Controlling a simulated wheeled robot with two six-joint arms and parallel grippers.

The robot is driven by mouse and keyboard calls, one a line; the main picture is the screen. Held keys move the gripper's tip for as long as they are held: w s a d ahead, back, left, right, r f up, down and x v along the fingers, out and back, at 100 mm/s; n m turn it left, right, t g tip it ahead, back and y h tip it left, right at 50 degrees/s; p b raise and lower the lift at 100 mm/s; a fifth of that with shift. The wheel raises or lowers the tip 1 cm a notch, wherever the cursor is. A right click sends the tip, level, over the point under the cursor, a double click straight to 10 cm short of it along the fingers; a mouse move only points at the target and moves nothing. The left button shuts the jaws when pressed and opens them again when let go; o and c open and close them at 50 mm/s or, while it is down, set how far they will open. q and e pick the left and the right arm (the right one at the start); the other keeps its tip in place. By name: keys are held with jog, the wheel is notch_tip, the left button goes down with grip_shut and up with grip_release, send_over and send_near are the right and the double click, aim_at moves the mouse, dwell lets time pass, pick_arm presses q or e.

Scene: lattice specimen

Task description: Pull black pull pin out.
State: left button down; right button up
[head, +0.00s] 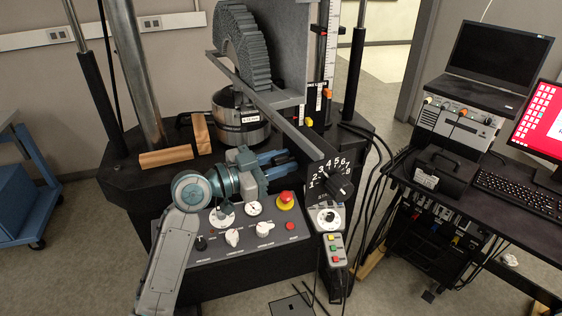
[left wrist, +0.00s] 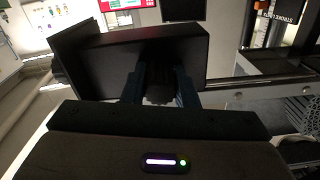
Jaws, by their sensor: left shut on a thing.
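My left gripper (head: 286,157) reaches in from the left and meets the left side of the black dial box (head: 325,176), which has white numbers on its face. In the left wrist view, the blue fingers of my left gripper (left wrist: 160,86) are closed on a dark ribbed piece (left wrist: 159,92), which looks like the black pull pin. It sits against the side of the black box (left wrist: 185,50). I cannot tell how far the pin stands out of the box. The pin is hidden in the head view. My right gripper is not in view.
A black pointer knob (head: 341,187) is on the dial face. Below lies a control panel (head: 240,250) with a red emergency button (head: 286,198). A long grey rail (head: 265,108) runs above my gripper. A desk (head: 480,215) with a laptop and keyboard stands at the right.

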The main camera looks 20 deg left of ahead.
pick_arm(q)
jog(key=shift+s+a+f+b, duration=0.2)
jog(key=shift+s+a+b, duration=0.15)
jog(key=shift+b, duration=0.15)
jog(key=shift+s+a+r, duration=0.1)
jog(key=shift+s+a, duration=0.1)
jog(key=c, duration=1.1)
grip_release()
jog(key=shift+a+r, duration=0.1)
jog(key=shift+s, duration=0.1)
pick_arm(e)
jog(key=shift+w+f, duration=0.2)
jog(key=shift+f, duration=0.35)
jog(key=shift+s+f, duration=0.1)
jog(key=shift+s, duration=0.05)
